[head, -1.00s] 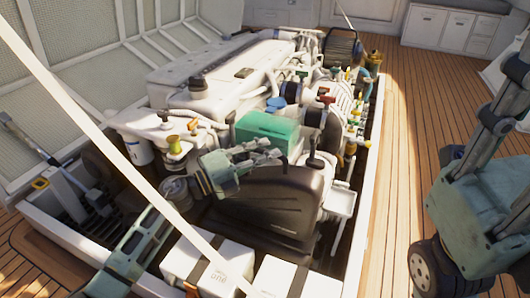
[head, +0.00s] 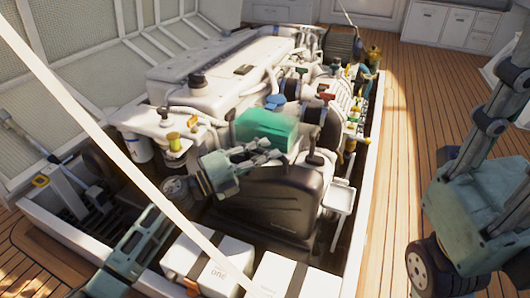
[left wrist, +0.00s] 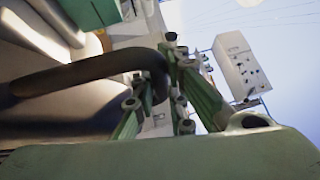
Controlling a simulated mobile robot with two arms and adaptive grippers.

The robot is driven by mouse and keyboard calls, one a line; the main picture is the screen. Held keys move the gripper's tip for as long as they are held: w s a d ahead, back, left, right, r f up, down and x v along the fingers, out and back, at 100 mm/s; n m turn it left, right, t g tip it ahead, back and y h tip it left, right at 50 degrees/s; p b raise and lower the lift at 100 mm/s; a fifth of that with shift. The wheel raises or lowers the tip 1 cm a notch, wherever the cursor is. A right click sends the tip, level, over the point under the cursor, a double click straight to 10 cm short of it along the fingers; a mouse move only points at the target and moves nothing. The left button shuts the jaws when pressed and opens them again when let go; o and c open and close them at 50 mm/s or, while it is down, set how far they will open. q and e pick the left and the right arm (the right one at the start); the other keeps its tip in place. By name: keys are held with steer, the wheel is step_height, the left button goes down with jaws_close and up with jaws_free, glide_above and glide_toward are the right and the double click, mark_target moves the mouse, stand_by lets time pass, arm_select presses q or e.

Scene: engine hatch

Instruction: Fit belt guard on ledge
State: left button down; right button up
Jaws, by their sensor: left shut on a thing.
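The black belt guard (head: 285,203) is at the near end of the white engine, a broad dark cover with a rounded top edge. My left gripper (head: 268,155) is at the guard's upper left. In the left wrist view, a dark curved bar (left wrist: 95,72), which looks like the guard's handle, passes between the fingers of my left gripper (left wrist: 158,95), which are shut on it. The guard's lower edge is against dark parts, and I cannot tell whether it touches the ledge. I cannot pick out the ledge clearly. My right gripper is outside the views.
A green box (head: 266,130) sits on the engine just behind my left gripper. White battery boxes (head: 207,264) stand in front of the guard. A small white tray (head: 341,197) is to its right. A pale strut (head: 95,125) crosses the view.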

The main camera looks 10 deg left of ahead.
arm_select(q)
steer(key=shift+r, duration=0.15)
steer(key=c, duration=1.7)
jaws_free()
steer(key=shift+o, duration=0.2)
steer(key=shift+f, duration=0.25)
steer(key=shift+s, duration=0.1)
steer(key=v, duration=1.2)
steer(key=shift+r, duration=0.25)
